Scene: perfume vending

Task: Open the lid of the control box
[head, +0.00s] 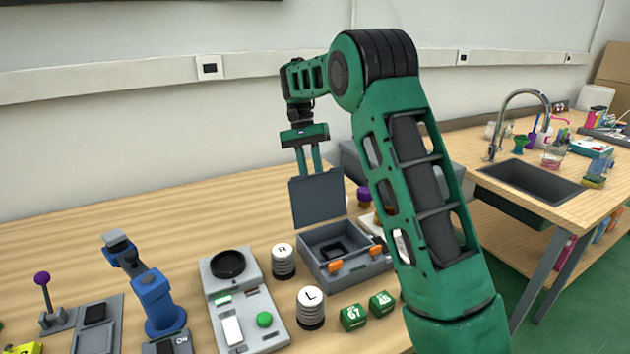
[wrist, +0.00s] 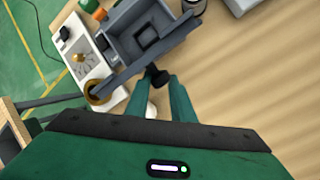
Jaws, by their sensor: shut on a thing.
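The control box (head: 375,270) is a grey open-topped box with two orange latches on its front, standing on the wooden table. Its grey lid (head: 318,198) stands raised, about upright, at the back of the box, so the inside with a dark square recess shows. My gripper (head: 312,172) is above and behind the box, pointing down, shut on the upper edge of the lid. In the wrist view the box (wrist: 122,42) lies just beyond my green fingers (wrist: 160,85). The exact contact of the fingertips is partly hidden.
Two round canisters marked R (head: 283,262) and L (head: 311,308) stand left of the box. Green cubes (head: 353,317) lie in front. A grey panel with a green button (head: 264,319) and a small blue arm (head: 155,300) stand further left. The back left tabletop is clear.

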